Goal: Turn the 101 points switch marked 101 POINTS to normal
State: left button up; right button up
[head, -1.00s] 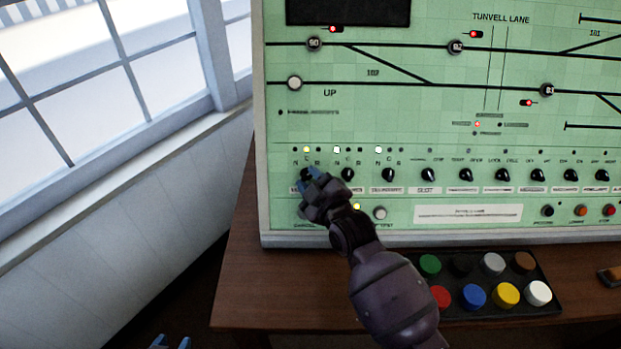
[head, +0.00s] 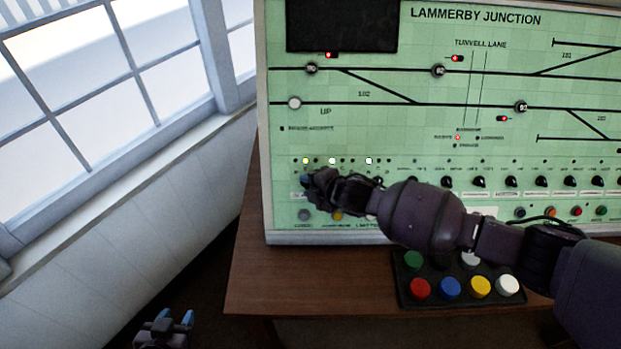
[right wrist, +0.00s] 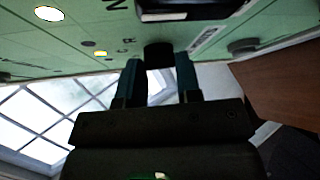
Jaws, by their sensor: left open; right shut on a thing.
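My right gripper (head: 308,181) is at the leftmost knob of the switch row on the green panel (head: 285,222). In the right wrist view its two fingers (right wrist: 158,85) are shut on a black knob (right wrist: 158,53). The head view hides this knob behind the gripper, so which way it points cannot be told. Its label is not readable. My left gripper (head: 175,318) is open and empty, low at the left, away from the panel.
More black knobs (head: 447,182) run to the right along the panel. A black box of coloured buttons (head: 402,296) stands on the wooden desk (head: 320,285) below. A window (head: 120,60) and white wall are at the left. Desk space left of the box is clear.

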jog(key=n+g, duration=0.1)
jog(key=n+h, duration=0.1)
jog(key=n, duration=0.1)
jog(key=shift+w+a+r+g+h, duration=0.1)
jog(key=shift+r+g+h, duration=0.1)
jog(key=shift+g+h, duration=0.15)
jog(key=shift+n+g+h, duration=0.45)
jog(key=shift+n, duration=0.35)
jog(key=shift+a+f, duration=0.1)
jog(key=o, duration=0.9)
jog(key=shift+s+d+r, duration=0.2)
jog(key=shift+s+r, duration=0.05)
jog(key=shift+r, duration=0.2)
jog(key=v, duration=1)
jog(key=shift+a+b, duration=0.1)
jog(key=shift+b, duration=0.2)
